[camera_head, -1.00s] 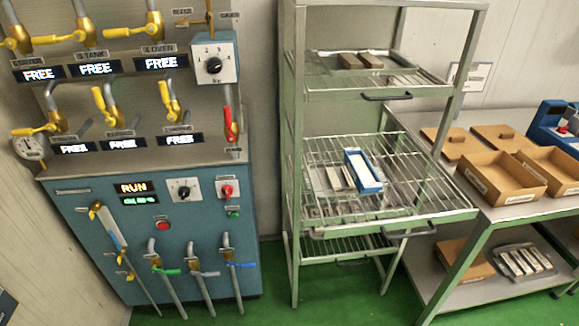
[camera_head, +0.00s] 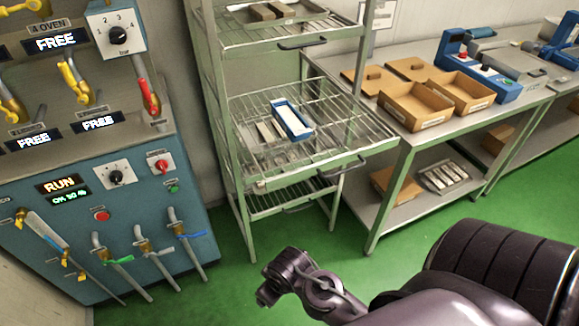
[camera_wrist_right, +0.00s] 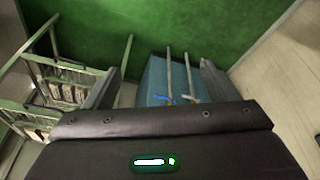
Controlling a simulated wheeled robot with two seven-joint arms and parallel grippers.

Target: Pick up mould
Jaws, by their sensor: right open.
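A blue mould with a white inside (camera_head: 291,120) lies on the pulled-out middle shelf (camera_head: 342,158) of the green rack, beside pale bars. My right arm comes in at the lower right in the head view, with its hand end (camera_head: 285,280) low in front of the rack, apart from the mould. In the right wrist view my right gripper (camera_wrist_right: 160,82) is open, with its two fingers apart and nothing between them. The mould is not clear in that view. My left gripper is not in view.
A kettle cabinet (camera_head: 100,180) with valves and pipes stands left of the rack. A steel table (camera_head: 390,145) at the right holds cardboard boxes (camera_head: 415,108) and a blue machine (camera_head: 465,60). Green floor (camera_head: 230,285) is clear in front.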

